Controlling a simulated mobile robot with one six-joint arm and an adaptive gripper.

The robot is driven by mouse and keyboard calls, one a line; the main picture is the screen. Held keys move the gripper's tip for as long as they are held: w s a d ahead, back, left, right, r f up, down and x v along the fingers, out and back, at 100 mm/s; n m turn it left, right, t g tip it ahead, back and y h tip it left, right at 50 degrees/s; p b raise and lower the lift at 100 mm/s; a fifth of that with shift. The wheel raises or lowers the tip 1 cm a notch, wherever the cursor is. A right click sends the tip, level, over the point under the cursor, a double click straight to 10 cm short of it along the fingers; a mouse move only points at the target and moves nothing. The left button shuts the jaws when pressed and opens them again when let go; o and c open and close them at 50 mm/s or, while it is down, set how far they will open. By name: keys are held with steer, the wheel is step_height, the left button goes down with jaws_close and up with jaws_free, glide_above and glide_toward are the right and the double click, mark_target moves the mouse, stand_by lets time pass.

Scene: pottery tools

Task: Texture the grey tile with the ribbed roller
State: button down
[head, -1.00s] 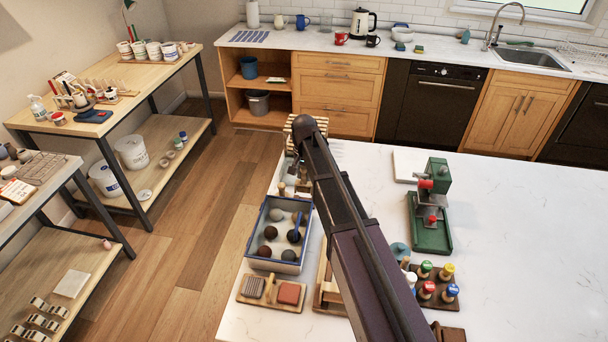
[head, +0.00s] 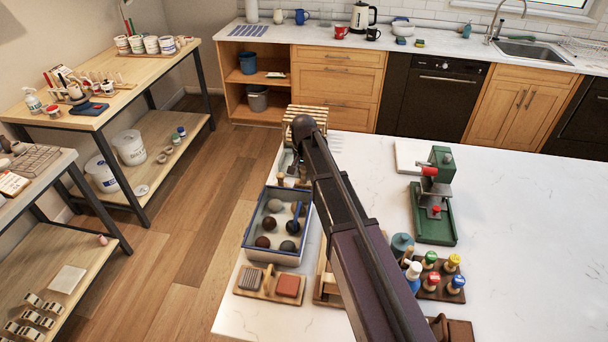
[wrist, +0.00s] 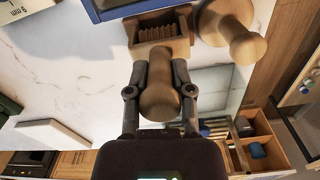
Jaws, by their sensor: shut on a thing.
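In the wrist view my gripper (wrist: 160,76) is closed around the rounded wooden handle of the ribbed roller (wrist: 160,32). The roller's wooden frame points away from the fingers and its ribbed part shows inside. In the head view my arm hides most of the gripper and the roller. A grey-brown tile (head: 251,279), with lines across it, lies on a small wooden board (head: 268,297) at the near left of the worktop. A red-brown tile (head: 288,286) lies beside it.
A blue-rimmed tray (head: 250,246) of clay balls stands between the board and my gripper. Another wooden tool (wrist: 235,32) stands close beside the roller. A green press (head: 434,215) and a rack of coloured stampers (head: 440,291) are to the right. The far right worktop is clear.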

stand_by(0.3)
steer(key=shift+c, duration=2.1)
jaws_free()
steer(key=shift+r, duration=0.1)
